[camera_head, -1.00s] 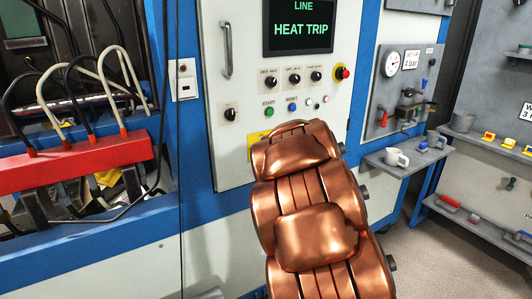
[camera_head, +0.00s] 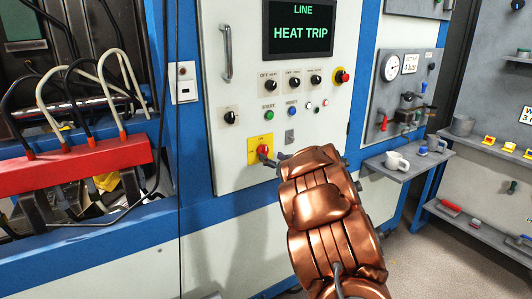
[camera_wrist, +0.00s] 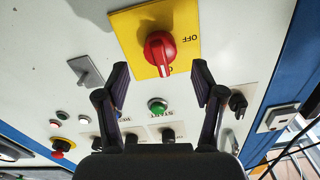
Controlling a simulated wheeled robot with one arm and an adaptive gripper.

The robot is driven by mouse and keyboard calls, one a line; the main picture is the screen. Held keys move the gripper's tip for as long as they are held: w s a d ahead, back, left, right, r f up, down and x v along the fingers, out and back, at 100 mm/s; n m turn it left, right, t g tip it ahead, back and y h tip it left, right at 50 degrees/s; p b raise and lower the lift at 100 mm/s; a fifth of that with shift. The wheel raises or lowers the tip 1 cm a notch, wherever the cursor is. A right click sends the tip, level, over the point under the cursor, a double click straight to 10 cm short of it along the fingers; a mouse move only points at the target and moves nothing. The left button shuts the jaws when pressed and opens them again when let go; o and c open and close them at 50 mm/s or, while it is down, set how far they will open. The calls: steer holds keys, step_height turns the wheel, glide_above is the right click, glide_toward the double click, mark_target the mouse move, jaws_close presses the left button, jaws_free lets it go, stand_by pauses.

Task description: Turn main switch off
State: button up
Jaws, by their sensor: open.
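The main switch (camera_head: 263,149) is a red rotary knob on a yellow plate (camera_head: 253,158), low on the white panel. In the wrist view the knob (camera_wrist: 159,52) appears upside down, its bar roughly upright in the picture. "OFF" is printed to its right there; another label by its lower end is partly hidden. My gripper (camera_wrist: 160,80) is open and empty, with one finger on each side of the knob's line. In the head view my gripper (camera_head: 271,158) is just right of the knob and overlaps it. I cannot tell whether they touch.
The display (camera_head: 301,28) reads "LINE HEAT TRIP". Above the switch are black selector knobs, a green start button (camera_head: 269,115), a blue button (camera_head: 292,112) and a red emergency stop (camera_head: 342,76). A grey latch (camera_wrist: 86,72) protrudes beside the plate.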

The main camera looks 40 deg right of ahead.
mark_target(266, 153)
steer(key=shift+w+d+p, duration=0.15)
steer(key=shift+w+p, duration=0.2)
steer(key=shift+w, duration=2.1)
steer(key=shift+c, duration=0.3)
steer(key=c, duration=1)
steer(key=shift+d, duration=0.15)
steer(key=shift+c, duration=0.4)
